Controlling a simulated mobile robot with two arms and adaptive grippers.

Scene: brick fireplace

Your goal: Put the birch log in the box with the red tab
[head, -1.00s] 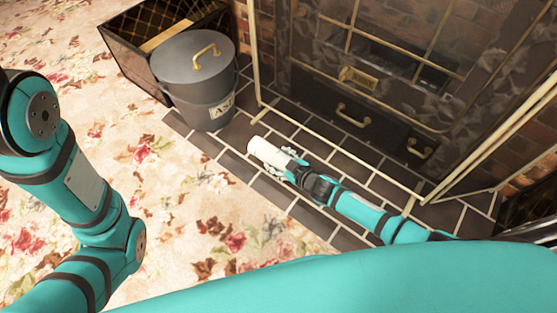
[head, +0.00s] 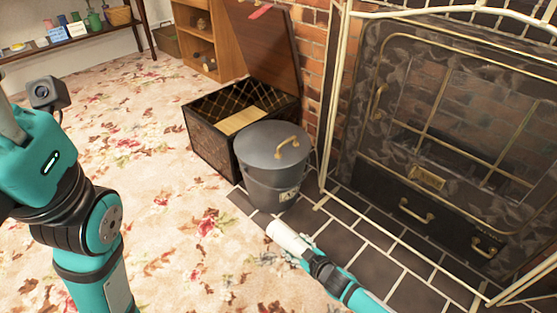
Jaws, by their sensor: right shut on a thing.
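The birch log (head: 284,236) is a pale white cylinder held out ahead of my right gripper (head: 303,256). The right gripper is shut on it, above the dark hearth tiles and close to the ash bucket. The box with the red tab (head: 207,139) is a dark box with a lattice-lined inside, standing open behind the bucket. Its brown lid (head: 265,48) is raised, and the red tab (head: 260,12) shows at the lid's top edge. My left arm stands at the left side; its gripper fingers are not visible.
A grey lidded ash bucket (head: 268,178) with a brass handle stands between the log and the box. A fireplace screen (head: 430,110) with pale bars fills the right. A shelf table (head: 70,40) and a wooden cabinet (head: 210,42) stand at the back. The floral carpet (head: 150,165) is clear.

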